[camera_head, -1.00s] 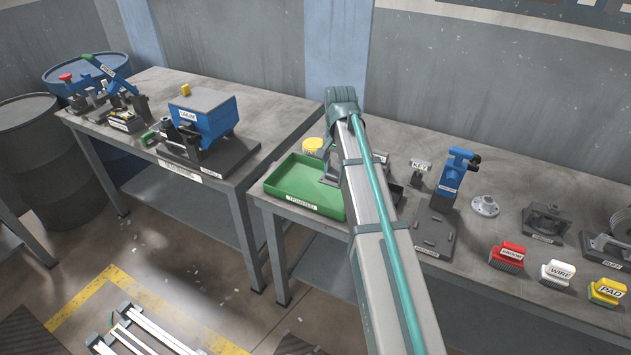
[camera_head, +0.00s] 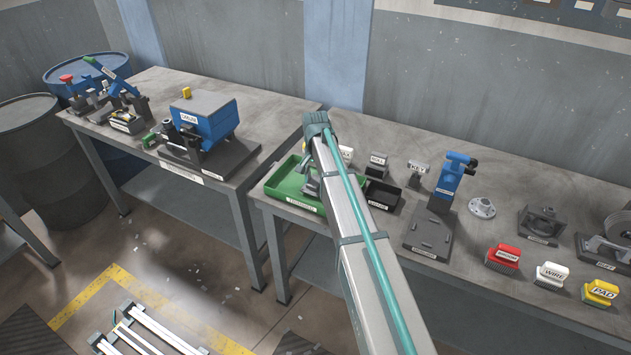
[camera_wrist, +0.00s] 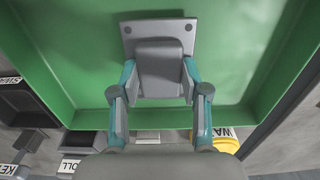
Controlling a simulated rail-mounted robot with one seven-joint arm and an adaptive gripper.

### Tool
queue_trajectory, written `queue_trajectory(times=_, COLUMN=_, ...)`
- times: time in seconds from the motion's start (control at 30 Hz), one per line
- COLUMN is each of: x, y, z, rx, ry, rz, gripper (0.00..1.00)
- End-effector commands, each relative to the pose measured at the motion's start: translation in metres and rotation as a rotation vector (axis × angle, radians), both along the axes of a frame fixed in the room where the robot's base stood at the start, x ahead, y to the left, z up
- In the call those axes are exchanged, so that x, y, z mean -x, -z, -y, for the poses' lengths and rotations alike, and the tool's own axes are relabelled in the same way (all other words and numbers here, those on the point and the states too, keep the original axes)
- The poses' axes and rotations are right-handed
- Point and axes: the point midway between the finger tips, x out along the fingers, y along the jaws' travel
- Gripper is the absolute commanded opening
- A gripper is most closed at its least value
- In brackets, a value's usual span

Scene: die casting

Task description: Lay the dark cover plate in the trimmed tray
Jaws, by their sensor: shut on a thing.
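The green trimmed tray (camera_head: 276,184) stands at the left end of the right bench, with a label on its front wall. In the wrist view, its green floor and walls (camera_wrist: 60,60) fill most of the picture. My gripper (camera_wrist: 160,84) is shut on the raised block of the grey cover plate (camera_wrist: 143,28), one finger on each side. The plate lies within the tray's outline, and two dark holes show near its far corners. I cannot tell whether it touches the tray floor. In the head view, my arm partly hides the tray, plate and gripper.
A small black tray (camera_head: 385,196) stands just right of the green tray, with labelled blocks behind it, including KEY (camera_head: 418,172). A blue press (camera_head: 453,178) stands farther right. A yellow round thing (camera_wrist: 227,141) sits beside the green tray in the wrist view.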

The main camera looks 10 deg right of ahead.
Motion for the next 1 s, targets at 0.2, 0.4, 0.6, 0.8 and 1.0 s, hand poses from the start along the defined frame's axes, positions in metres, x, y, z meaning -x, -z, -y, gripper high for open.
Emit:
queue_trajectory(times=0.2, x=0.000, y=0.011, z=0.000, rx=0.000, ry=0.000, rz=0.002, gripper=0.00)
queue_trajectory(times=0.4, x=0.000, y=0.012, z=0.000, rx=0.000, ry=0.000, rz=0.002, gripper=0.00)
queue_trajectory(times=0.6, x=0.000, y=0.014, z=0.000, rx=0.000, ry=0.000, rz=0.001, gripper=0.64)
queue_trajectory(times=0.8, x=0.000, y=0.014, z=0.000, rx=0.000, ry=0.000, rz=0.001, gripper=0.70)
queue_trajectory(times=1.0, x=0.000, y=0.012, z=0.000, rx=0.000, ry=0.000, rz=0.001, gripper=0.70)
